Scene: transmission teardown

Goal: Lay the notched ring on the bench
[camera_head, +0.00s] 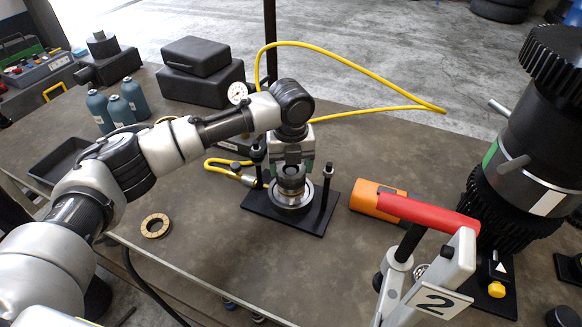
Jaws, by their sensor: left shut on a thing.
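My left gripper (290,168) points down over the black fixture plate (258,204) in the middle of the bench (215,240). It is shut on a dark round part (291,183) between its fingers. That part is at the top of a stack, above a shiny silver ring (291,198) on the plate. The fingers hide some of it, so I cannot tell whether it has notches or is apart from the stack. A brass-coloured ring (155,226) with dark marks round its face lies flat on the bench, left of the fixture. My right gripper is not in view.
Two black posts (327,186) flank the stack. A yellow hose (350,62) loops behind. Bench around the brass-coloured ring is clear.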

